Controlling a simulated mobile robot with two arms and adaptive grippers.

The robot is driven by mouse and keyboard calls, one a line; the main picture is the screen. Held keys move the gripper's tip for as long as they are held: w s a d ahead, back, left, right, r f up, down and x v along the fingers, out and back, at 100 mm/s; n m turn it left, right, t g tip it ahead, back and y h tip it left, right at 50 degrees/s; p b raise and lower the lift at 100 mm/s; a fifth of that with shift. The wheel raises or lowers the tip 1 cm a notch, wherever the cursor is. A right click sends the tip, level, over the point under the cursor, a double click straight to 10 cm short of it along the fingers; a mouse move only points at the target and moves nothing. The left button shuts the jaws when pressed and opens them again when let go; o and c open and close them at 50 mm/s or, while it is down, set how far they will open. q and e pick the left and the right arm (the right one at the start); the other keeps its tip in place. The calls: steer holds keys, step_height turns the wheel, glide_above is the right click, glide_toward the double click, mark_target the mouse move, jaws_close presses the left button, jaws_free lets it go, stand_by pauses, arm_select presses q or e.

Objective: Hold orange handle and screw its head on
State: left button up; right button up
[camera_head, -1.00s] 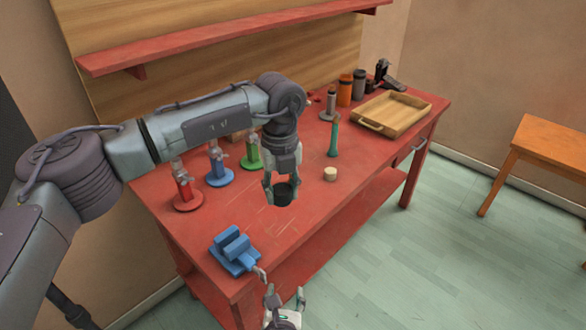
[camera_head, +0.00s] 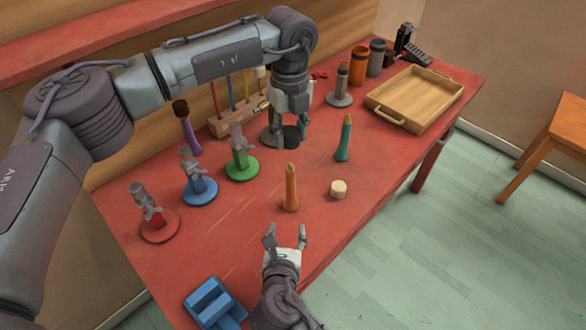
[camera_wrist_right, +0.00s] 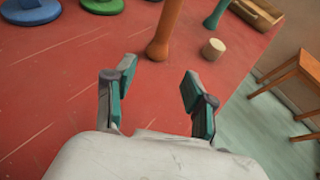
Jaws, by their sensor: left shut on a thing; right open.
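The orange handle (camera_head: 290,188) stands upright on the red table, its top bare. It also shows in the right wrist view (camera_wrist_right: 166,30), just beyond the fingers, its top cut off. My right gripper (camera_head: 286,234) is open and empty, in front of the handle and apart from it. Its two fingers also show in the right wrist view (camera_wrist_right: 152,82). My left gripper (camera_head: 290,142) is shut on a black round piece (camera_head: 292,134), held behind the orange handle; the fingers partly hide it. A pale cylindrical head (camera_head: 338,190) stands right of the handle.
A teal handle (camera_head: 344,140) stands behind the pale head. Red (camera_head: 158,226), blue (camera_head: 200,190) and green (camera_head: 242,168) stands line the left side. A blue vise (camera_head: 212,300) is at the front left. A wooden tray (camera_head: 398,118) is at the back right.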

mark_target(290, 190)
arm_select(q)
steer(key=shift+w+r, duration=0.15)
arm_select(e)
steer(key=shift+w, duration=0.15)
arm_select(q)
steer(key=shift+s+r, duration=0.35)
steer(key=shift+s, duration=0.25)
arm_select(e)
steer(key=shift+s+r, duration=0.35)
steer(key=shift+s, duration=0.1)
arm_select(q)
steer(key=shift+w+f, duration=0.15)
steer(key=shift+w, duration=0.1)
arm_select(e)
steer(key=shift+w+f, duration=0.1)
steer(key=shift+w, duration=0.45)
steer(key=w, duration=0.7)
steer(key=w+d, duration=0.1)
steer(key=w, duration=0.3)
steer(key=shift+w+f, duration=0.2)
steer(key=shift+w, duration=0.45)
jaws_close()
